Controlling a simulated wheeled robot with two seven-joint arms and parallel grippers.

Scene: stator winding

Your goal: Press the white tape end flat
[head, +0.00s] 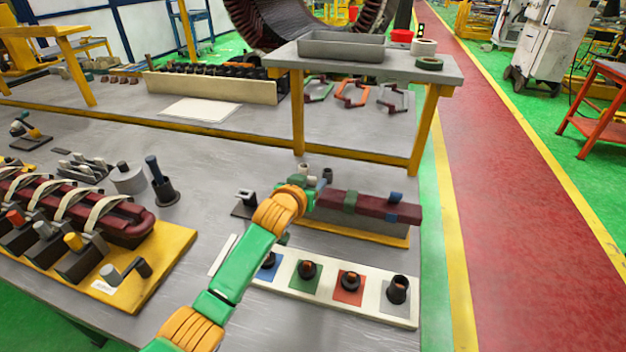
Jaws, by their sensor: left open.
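A dark red bar (372,206) lies on a grey block with a yellow base at the right of the bench. It has a green band (350,201) and a blue band (395,200) around it. My left gripper (312,183) is at the bar's left end, mostly hidden behind my orange wrist; it is open, but I cannot tell whether it touches the bar. I cannot make out a loose white tape end; that end of the bar is covered by my arm. A dark red coil (120,226) with several white tape bands (104,212) lies at the left. My right gripper is out of view.
A white strip (375,305) with coloured squares and dark cups lies in front of the bar. A yellow fixture board (165,262) is at the left. A raised grey shelf (440,70) stands behind, holding a tray (341,47) and tape rolls.

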